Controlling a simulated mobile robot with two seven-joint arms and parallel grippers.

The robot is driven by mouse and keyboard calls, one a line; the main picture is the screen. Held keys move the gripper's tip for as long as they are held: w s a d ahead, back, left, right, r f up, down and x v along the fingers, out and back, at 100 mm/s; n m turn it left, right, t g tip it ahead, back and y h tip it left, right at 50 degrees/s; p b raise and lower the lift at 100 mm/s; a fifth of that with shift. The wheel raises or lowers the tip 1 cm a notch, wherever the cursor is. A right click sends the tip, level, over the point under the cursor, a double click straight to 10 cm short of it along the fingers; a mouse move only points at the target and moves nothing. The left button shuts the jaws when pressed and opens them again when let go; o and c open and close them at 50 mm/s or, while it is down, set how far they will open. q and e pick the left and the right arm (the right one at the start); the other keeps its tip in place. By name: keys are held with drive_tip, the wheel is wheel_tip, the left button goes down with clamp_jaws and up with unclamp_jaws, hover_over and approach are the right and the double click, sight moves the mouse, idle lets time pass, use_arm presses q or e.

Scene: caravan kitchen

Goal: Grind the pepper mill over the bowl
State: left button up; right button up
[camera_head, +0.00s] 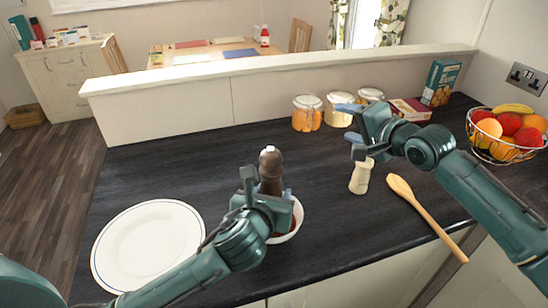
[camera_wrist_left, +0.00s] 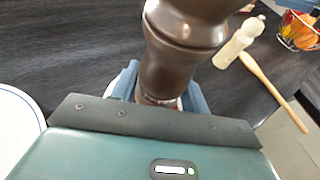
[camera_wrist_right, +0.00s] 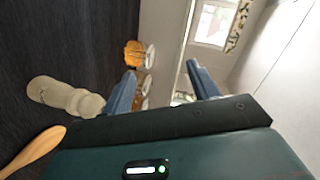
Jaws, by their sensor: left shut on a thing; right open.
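A dark brown pepper mill (camera_head: 270,172) with a pale top knob stands upright over a white bowl (camera_head: 297,222) with reddish contents. My left gripper (camera_head: 268,192) is shut on the mill's lower part; the left wrist view shows the mill (camera_wrist_left: 180,60) between its fingers. The gripper and mill hide much of the bowl. My right gripper (camera_head: 352,122) is open and empty, above the counter to the right of the mill. A second, cream-coloured mill (camera_head: 360,176) stands on the counter below the right gripper. It also shows in the right wrist view (camera_wrist_right: 65,96).
A white plate (camera_head: 148,246) lies at the left. A wooden spoon (camera_head: 425,215) lies at the right near the front edge. Jars (camera_head: 307,113), a box (camera_head: 441,83) and a wire fruit basket (camera_head: 506,135) stand at the back and right. The counter's back left is clear.

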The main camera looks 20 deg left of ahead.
wheel_tip(320, 180, down, 3)
drive_tip(key=m+g, duration=0.4)
drive_tip(key=m+g+y, duration=0.1)
drive_tip(key=g+y, duration=0.6)
drive_tip(key=g, duration=0.5)
approach(272, 159)
drive_tip(key=x, duration=0.3)
drive_tip(key=w+x, duration=0.1)
drive_tip(key=x, duration=0.2)
drive_tip(key=f+x, duration=0.1)
drive_tip(key=x, duration=0.3)
drive_tip(key=shift+w+a+f, duration=0.1)
drive_tip(key=shift+w+a, duration=0.1)
drive_tip(key=c, duration=1)
drive_tip(key=shift+t, duration=0.3)
